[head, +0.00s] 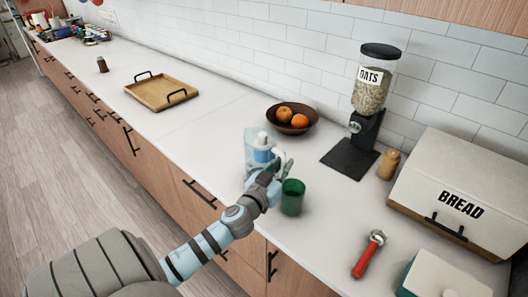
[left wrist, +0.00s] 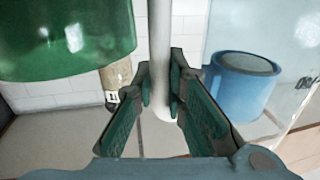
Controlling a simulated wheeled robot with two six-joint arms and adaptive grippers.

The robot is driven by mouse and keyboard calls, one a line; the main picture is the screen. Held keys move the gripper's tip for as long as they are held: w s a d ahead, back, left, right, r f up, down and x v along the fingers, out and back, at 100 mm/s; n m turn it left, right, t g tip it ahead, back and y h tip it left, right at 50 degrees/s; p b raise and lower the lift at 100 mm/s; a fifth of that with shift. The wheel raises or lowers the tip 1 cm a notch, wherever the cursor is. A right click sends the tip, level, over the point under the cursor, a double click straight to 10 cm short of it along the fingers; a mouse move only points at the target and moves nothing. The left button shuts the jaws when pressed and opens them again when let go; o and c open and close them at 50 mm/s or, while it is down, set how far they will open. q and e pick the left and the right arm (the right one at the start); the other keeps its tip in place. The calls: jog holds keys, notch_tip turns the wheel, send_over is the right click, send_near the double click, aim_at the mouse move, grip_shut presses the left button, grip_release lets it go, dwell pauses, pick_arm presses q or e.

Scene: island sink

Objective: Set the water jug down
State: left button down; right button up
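The water jug (head: 252,151) is clear and bluish, with a white lid and a white handle. It is upright at the counter's front part. My left gripper (head: 272,172) is at its handle side. In the left wrist view the white handle (left wrist: 160,45) runs between the two fingers of my left gripper (left wrist: 161,82), which close on it from both sides. The jug's clear wall and blue inner part (left wrist: 240,85) show to the right. The arm hides part of the jug's base, so I cannot tell whether it touches the counter. My right gripper is out of view.
A green cup (head: 292,198) stands close to the gripper's right. Behind are a fruit bowl (head: 291,123) and an oats dispenser (head: 373,85). A red-handled tool (head: 368,255) and bread box (head: 450,190) are to the right. Free counter lies left, towards the wooden tray (head: 146,99).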

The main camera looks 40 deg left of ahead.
pick_arm(q)
jog(key=shift+r, duration=0.1)
dwell(0.3)
jog(key=shift+r+p, duration=0.45)
jog(key=shift+r, duration=0.4)
notch_tip(320, 180, up, 18)
jog(key=p, duration=0.4)
jog(key=shift+p, duration=0.3)
dwell(2.1)
